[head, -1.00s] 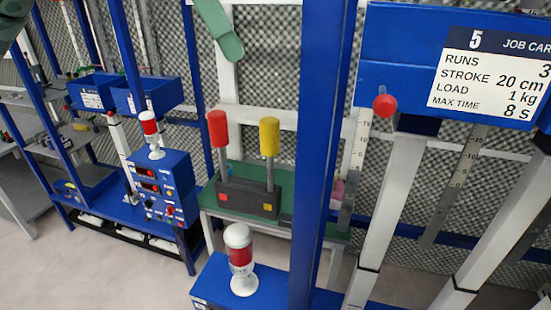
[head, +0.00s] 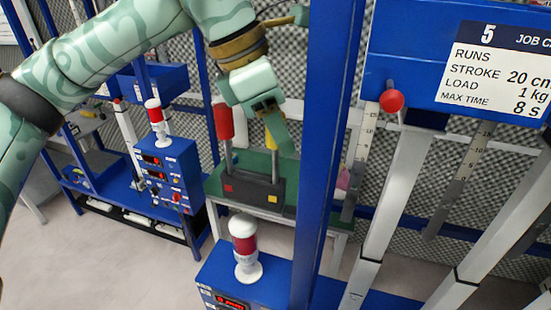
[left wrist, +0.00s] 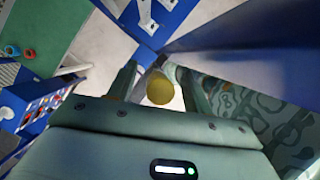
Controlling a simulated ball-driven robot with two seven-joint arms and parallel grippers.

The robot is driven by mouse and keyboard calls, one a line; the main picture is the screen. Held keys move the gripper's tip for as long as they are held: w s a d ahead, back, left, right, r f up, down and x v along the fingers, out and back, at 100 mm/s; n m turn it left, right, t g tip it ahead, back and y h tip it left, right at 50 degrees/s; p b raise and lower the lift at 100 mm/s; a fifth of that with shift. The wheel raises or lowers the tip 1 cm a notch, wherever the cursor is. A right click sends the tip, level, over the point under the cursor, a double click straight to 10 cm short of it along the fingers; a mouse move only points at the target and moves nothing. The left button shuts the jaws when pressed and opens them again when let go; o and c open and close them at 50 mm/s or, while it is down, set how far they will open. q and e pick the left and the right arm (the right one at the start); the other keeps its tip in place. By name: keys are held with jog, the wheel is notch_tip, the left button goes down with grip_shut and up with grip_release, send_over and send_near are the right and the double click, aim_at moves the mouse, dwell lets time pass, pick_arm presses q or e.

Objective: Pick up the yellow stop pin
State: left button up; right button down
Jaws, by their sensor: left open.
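The yellow stop pin (head: 271,141) stands upright in a dark block (head: 243,187) on a green-topped table. In the head view my left gripper (head: 275,125) covers most of its yellow handle. In the left wrist view the round yellow end of the pin (left wrist: 160,89) shows between the two open fingers of my left gripper (left wrist: 155,75). I cannot tell whether either finger touches it. A red pin (head: 223,122) stands left of it in the same block, close to the gripper. My right gripper is not in view.
A blue upright post (head: 330,150) stands just right of the gripper. A red-and-white lamp (head: 244,247) stands on a blue box in front. Blue control box (head: 168,172) is at left. A red ball knob (head: 391,101) and job card (head: 500,75) are at right.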

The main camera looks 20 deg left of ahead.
pick_arm(q)
jog(key=shift+w+d+f, duration=0.1)
jog(key=shift+d+f, duration=0.1)
jog(key=shift+f, duration=0.35)
grip_shut()
jog(key=shift+r, duration=0.1)
